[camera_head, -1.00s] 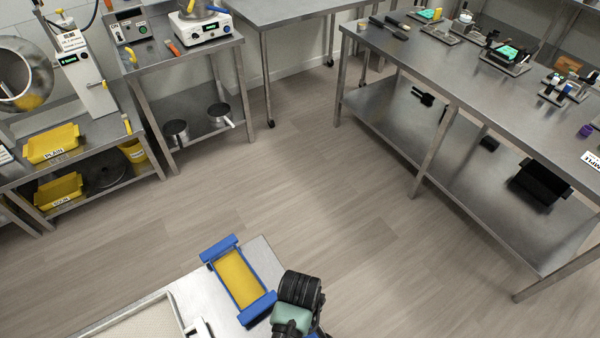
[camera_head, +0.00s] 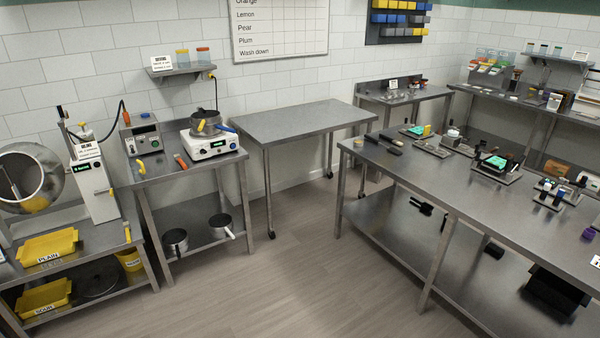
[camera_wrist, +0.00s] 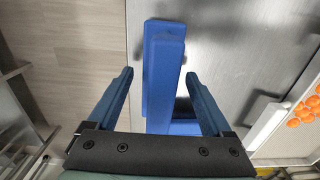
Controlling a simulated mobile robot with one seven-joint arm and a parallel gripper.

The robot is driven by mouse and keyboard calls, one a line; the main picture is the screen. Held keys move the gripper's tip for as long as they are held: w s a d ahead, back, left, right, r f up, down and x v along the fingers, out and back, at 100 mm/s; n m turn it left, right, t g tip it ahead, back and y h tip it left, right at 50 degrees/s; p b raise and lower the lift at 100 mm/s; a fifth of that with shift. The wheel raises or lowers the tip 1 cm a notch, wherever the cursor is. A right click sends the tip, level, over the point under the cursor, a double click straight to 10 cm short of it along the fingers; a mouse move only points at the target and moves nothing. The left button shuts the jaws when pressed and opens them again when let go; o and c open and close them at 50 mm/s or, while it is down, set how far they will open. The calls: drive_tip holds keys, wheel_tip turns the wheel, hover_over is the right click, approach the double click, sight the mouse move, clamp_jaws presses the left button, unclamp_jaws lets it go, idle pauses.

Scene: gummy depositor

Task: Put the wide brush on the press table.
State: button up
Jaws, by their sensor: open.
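My gripper (camera_wrist: 159,73) is open in the wrist view, with one finger on each side of a blue bar (camera_wrist: 165,60). The bar is over a grey metal surface (camera_wrist: 225,55); a second blue part (camera_wrist: 185,127) shows low between the fingers. I see no contact between fingers and bar. My gripper is outside the head view. I cannot pick out the wide brush for sure; dark long pieces (camera_head: 389,146) lie on the right-hand steel table (camera_head: 420,172). No table is labelled as the press table; a bare steel table (camera_head: 300,122) stands at the back.
A pale tray (camera_wrist: 262,142) with orange pieces is at right in the wrist view. In the head view, a hot plate (camera_head: 208,145) and pan stand on the left table, yellow trays (camera_head: 47,247) on a lower bench. The floor (camera_head: 290,270) between is clear.

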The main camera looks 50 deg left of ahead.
wheel_tip(320, 180, up, 12)
drive_tip(key=shift+r+b, duration=0.2)
drive_tip(key=shift+b, duration=0.1)
drive_tip(key=w+r+m+t+y, duration=0.3)
drive_tip(key=w+r+m+t, duration=0.35)
drive_tip(key=w+r, duration=1.1)
drive_tip(key=w+d+r+m+t+y, duration=0.1)
drive_tip(key=w+d+r+t, duration=0.15)
drive_tip(key=r, duration=0.45)
drive_tip(key=w+d+r+m+t, duration=0.1)
drive_tip(key=w+r+t, duration=0.3)
drive_tip(key=r, duration=0.3)
drive_tip(key=s+d+r+m+t+h, duration=0.1)
drive_tip(key=d+r+m+t, duration=0.3)
drive_tip(key=r, duration=0.7)
drive_tip(key=s+d+r+m+t+h, duration=0.1)
drive_tip(key=d+r+t, duration=0.4)
drive_tip(key=r, duration=0.6)
drive_tip(key=s+d+r+m+t+h, duration=0.1)
drive_tip(key=s+d+r+m+t, duration=0.1)
drive_tip(key=r, duration=0.4)
drive_tip(key=s+d+r+m+t+h, duration=0.1)
drive_tip(key=s+d+r+m+t, duration=0.1)
drive_tip(key=s+r, duration=0.4)
drive_tip(key=shift+s+d+r+t, duration=0.45)
drive_tip(key=shift+d+t, duration=0.25)
drive_tip(key=shift+d, duration=0.3)
